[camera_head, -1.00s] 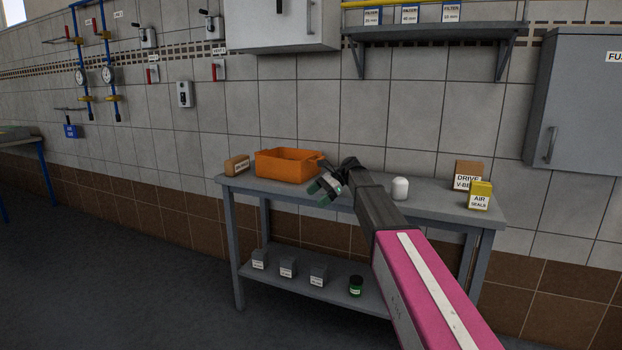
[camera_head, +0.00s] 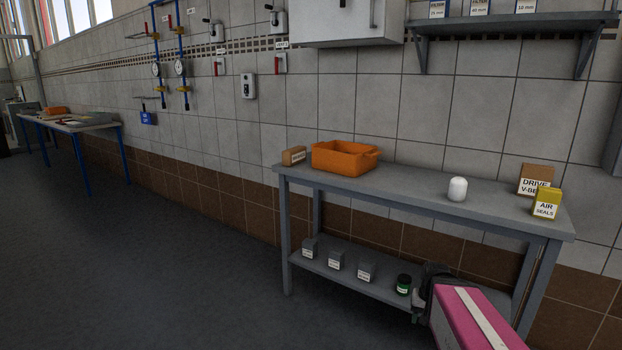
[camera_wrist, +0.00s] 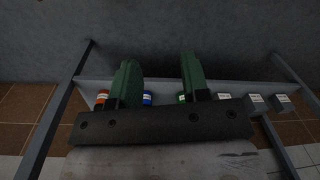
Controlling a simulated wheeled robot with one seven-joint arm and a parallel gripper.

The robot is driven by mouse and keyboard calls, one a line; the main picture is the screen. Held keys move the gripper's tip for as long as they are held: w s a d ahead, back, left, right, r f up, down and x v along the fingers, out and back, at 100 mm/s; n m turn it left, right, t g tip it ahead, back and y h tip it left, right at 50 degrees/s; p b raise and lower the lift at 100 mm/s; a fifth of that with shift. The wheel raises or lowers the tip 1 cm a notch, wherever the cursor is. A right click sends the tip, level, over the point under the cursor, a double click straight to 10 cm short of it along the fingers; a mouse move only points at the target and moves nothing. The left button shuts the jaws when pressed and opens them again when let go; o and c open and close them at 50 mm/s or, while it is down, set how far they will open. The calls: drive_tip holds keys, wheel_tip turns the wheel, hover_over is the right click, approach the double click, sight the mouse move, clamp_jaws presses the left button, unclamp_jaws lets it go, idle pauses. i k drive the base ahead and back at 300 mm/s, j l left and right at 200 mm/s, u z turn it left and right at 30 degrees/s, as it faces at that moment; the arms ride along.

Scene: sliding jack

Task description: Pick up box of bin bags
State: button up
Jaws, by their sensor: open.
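No box in view has a label I can read as bin bags. A small brown box with a label too small to read (camera_head: 294,156) sits at the left end of the workbench top (camera_head: 415,193), left of the orange crate (camera_head: 345,157). Several small grey labelled boxes (camera_head: 336,260) stand on the bench's lower shelf, and they also show in the wrist view (camera_wrist: 256,103). My gripper (camera_wrist: 158,62) is open and empty, its two green fingers apart. In the head view it is low by the shelf's right part, mostly hidden by my arm.
A green jar (camera_head: 403,284) stands on the shelf close to my gripper. The wrist view also shows a blue can (camera_wrist: 147,99) and a red can (camera_wrist: 102,97). A white canister (camera_head: 457,189) and a yellow box (camera_head: 546,203) are on top. Open floor (camera_head: 180,270) lies left.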

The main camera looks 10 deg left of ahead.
sight(295, 154)
drive_tip(key=u, duration=1.7)
drive_tip(key=i+l+u, duration=0.45)
drive_tip(key=i+l, duration=0.7)
drive_tip(key=l, duration=0.15)
